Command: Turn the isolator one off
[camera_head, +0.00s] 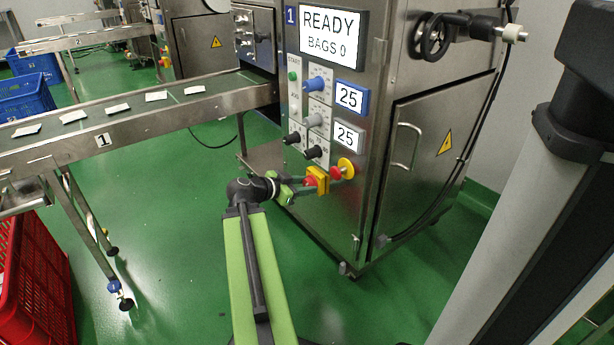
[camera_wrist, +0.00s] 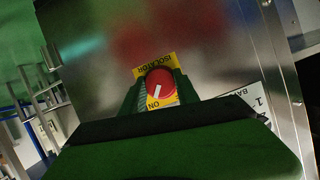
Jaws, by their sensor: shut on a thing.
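The isolator of machine one is a red knob (camera_head: 309,181) on a yellow plate (camera_head: 321,178), low on the front of the steel cabinet marked 1. In the wrist view the red knob (camera_wrist: 159,80) sits on the yellow plate (camera_wrist: 170,61), which reads ISOLATOR and ON, upside down. The white mark on the knob points toward ON. My gripper (camera_head: 300,184) reaches the knob from the left in the head view. In the wrist view its green fingers (camera_wrist: 158,88) stand on both sides of the knob, shut on it. The OFF label is not visible.
A red emergency stop (camera_head: 337,172) on yellow sits just right of the isolator. Black knobs (camera_head: 312,152) are above it. The cabinet display (camera_head: 331,32) reads READY, BAGS 0. A conveyor (camera_head: 130,114) with several teabags runs left. A red crate (camera_head: 38,285) stands at lower left.

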